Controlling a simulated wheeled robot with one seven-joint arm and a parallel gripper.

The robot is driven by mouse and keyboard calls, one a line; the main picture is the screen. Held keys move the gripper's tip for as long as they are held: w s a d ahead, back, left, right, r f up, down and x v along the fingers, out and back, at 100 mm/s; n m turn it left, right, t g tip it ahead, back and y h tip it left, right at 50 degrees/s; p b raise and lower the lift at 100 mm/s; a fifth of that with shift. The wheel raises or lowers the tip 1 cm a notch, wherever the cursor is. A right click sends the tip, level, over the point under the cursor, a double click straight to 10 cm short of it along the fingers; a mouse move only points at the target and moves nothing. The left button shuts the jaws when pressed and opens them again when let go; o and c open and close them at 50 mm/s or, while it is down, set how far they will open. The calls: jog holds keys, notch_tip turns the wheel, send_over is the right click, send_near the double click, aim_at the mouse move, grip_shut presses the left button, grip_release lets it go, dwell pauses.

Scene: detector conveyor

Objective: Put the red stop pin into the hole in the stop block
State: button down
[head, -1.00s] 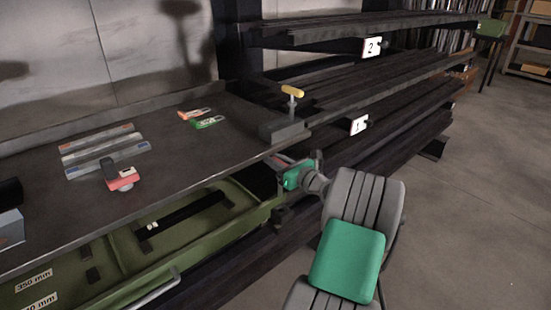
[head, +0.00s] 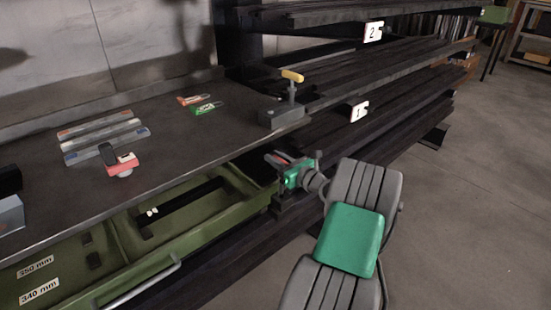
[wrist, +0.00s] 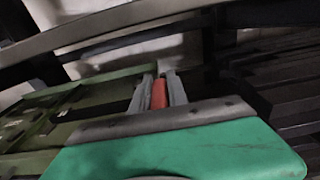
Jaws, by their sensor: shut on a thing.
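My gripper (head: 275,157) is at the right end of the green drawer, just below the bench's right corner. In the wrist view my gripper (wrist: 157,77) is shut on the red stop pin (wrist: 158,95), a small red piece between its two grey fingers. A dark grey block (head: 281,116) sits on the bench's right corner, with a yellow-handled post (head: 292,77) rising from it. It lies above my gripper and apart from it. I cannot tell whether it is the stop block, and I see no hole.
The dark bench (head: 185,135) holds grey bars (head: 103,137), a red-and-black tool (head: 120,160) and small red and green tags. The green drawer (head: 215,222) below is open. Dark rack shelves (head: 390,70) stand to the right. The floor (head: 480,190) at right is clear.

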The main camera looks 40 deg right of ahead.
jog(key=shift+f+b, duration=0.8)
jog(key=shift+f, duration=1.45)
jog(key=c, duration=1.2)
grip_release()
jog(key=s+p, duration=0.1)
jog(key=s, duration=0.6)
jog(key=shift+s+r+p, duration=0.2)
jog(key=shift+s+p, duration=0.15)
jog(key=shift+s, duration=0.05)
jog(key=shift+d, duration=0.1)
